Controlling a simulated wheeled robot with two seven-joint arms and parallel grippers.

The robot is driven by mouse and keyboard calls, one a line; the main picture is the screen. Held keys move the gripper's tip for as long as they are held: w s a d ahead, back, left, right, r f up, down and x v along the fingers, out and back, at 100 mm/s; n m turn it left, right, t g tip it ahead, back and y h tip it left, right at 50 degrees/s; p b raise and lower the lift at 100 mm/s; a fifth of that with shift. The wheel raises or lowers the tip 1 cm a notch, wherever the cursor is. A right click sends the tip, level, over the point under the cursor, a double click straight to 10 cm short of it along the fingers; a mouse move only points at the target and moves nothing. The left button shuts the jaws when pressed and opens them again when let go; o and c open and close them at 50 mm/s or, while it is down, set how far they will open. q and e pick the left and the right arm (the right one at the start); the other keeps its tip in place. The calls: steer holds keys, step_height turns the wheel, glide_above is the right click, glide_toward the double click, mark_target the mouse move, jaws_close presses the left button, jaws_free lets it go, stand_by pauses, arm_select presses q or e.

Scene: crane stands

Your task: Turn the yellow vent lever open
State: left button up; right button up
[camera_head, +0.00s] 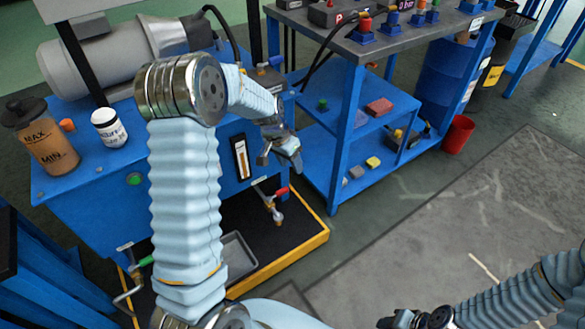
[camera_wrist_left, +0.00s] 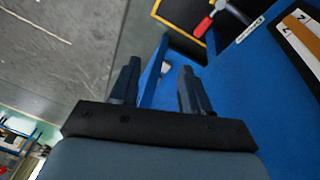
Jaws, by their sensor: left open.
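I cannot make out a yellow vent lever in either view; my left arm covers part of the blue tank bench (camera_head: 85,205). A small fitting (camera_head: 268,68) sits on its top edge behind my left wrist. A red-handled valve (camera_head: 276,196) is on its front, and also shows in the left wrist view (camera_wrist_left: 212,18). My left gripper (camera_head: 278,155) is in front of the bench's right side, above the red valve. It is open and empty in the left wrist view (camera_wrist_left: 158,78). My right gripper (camera_head: 398,321) is at the bottom edge, partly cut off.
A gauge strip (camera_head: 241,157) is on the bench front. A grey motor (camera_head: 110,60), a brown jug (camera_head: 42,137) and a white jar (camera_head: 109,127) stand on top. A blue shelf stand (camera_head: 340,130) is close on the right. The floor (camera_head: 440,220) at right is clear.

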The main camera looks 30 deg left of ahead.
arm_select(q)
steer(key=shift+s+d+f, duration=0.2)
steer(key=shift+d+f, duration=0.3)
steer(key=shift+f, duration=0.25)
